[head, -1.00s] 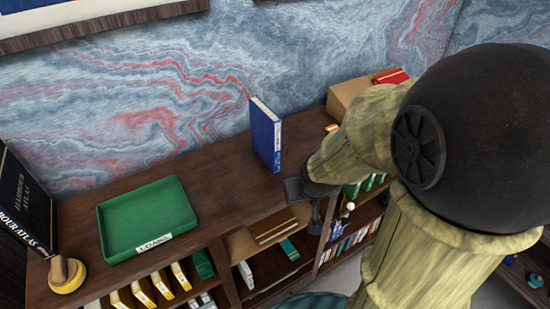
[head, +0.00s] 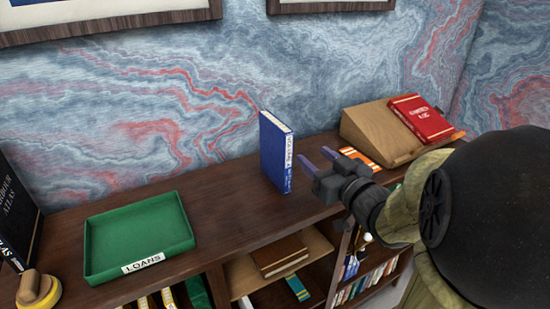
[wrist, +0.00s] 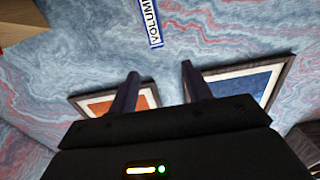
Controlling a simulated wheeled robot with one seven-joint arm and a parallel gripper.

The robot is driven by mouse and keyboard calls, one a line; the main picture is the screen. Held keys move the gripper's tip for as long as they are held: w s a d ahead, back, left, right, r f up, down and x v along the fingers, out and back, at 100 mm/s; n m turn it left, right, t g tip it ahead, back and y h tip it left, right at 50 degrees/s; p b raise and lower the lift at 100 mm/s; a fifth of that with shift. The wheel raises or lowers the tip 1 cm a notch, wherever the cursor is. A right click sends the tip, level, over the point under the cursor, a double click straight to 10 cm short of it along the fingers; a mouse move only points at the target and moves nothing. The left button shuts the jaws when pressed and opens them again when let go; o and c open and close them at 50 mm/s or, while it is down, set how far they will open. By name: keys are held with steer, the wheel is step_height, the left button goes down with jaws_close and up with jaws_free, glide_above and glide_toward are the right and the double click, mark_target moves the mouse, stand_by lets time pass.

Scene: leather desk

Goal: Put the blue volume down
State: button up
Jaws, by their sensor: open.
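The blue volume (head: 274,152) stands upright on the dark wooden top of the bookcase (head: 229,196), its labelled spine facing front right. My gripper (head: 317,160) is open and empty, to the right of the volume and apart from it. In the wrist view, my gripper's two fingers (wrist: 158,88) are spread with nothing between them. Part of the volume's spine (wrist: 150,22) shows at the top of that view.
A green tray marked LOANS (head: 138,268) lies to the left. A wooden stand (head: 362,128) with a red book (head: 421,117) is at the right, with an orange-and-white item (head: 360,157) before it. A yellow-based stamp (head: 38,290) stands front left. The top between tray and volume is clear.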

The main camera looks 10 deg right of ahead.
mark_target(288, 134)
steer(key=shift+w+r, duration=0.1)
steer(key=p+x, duration=1.2)
steer(key=p, duration=0.2)
steer(key=shift+w+p, duration=0.1)
steer(key=shift+p, duration=0.2)
stand_by(0.4)
